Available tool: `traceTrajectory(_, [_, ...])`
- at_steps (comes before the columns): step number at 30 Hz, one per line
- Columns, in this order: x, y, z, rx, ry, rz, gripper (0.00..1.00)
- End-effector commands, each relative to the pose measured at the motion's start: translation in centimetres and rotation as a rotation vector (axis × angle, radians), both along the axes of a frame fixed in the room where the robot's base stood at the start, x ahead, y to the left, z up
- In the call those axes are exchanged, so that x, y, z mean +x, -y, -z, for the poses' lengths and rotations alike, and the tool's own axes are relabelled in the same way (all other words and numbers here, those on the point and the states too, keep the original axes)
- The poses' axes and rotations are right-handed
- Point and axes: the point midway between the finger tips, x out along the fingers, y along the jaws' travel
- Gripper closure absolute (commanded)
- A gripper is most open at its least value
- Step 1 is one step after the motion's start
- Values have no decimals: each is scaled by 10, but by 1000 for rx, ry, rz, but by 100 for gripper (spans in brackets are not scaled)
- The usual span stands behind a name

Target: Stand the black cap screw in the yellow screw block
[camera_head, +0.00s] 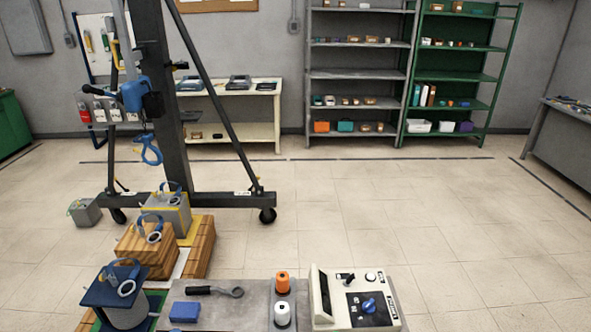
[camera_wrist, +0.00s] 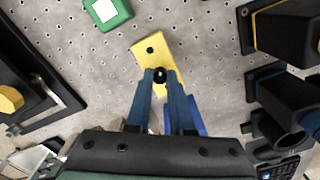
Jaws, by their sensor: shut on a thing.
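In the wrist view the yellow screw block (camera_wrist: 146,58) lies on the grey perforated surface, set at a slant. A dark hole shows near its far end. My gripper (camera_wrist: 160,75), with two blue fingers, is shut on the black cap screw (camera_wrist: 160,77), whose round black head shows between the fingertips. The screw and fingertips are over the block in the picture. The screw's lower part is hidden, so I cannot tell whether it is in the block or above it. The head view shows neither gripper, screw nor block.
A green block with a white label (camera_wrist: 107,13) lies beyond the yellow block. Black holders (camera_wrist: 283,95) stand at the right, a black frame (camera_wrist: 40,72) at the left. A blue thing (camera_wrist: 197,116) is partly hidden beside the right finger. Bare perforated surface lies between them.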

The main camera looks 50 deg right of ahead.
Motion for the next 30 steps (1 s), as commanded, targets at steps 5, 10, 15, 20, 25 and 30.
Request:
traceTrajectory(5, [0, 0, 4, 0, 0, 0, 100])
traceTrajectory(10, [0, 0, 7, 0, 0, 0, 100])
traceTrajectory(15, [0, 0, 10, 0, 0, 0, 100])
traceTrajectory(20, [0, 0, 10, 0, 0, 0, 100])
traceTrajectory(25, [0, 0, 10, 1, 0, 0, 100])
traceTrajectory(30, [0, -1, 11, 2, -1, 0, 75])
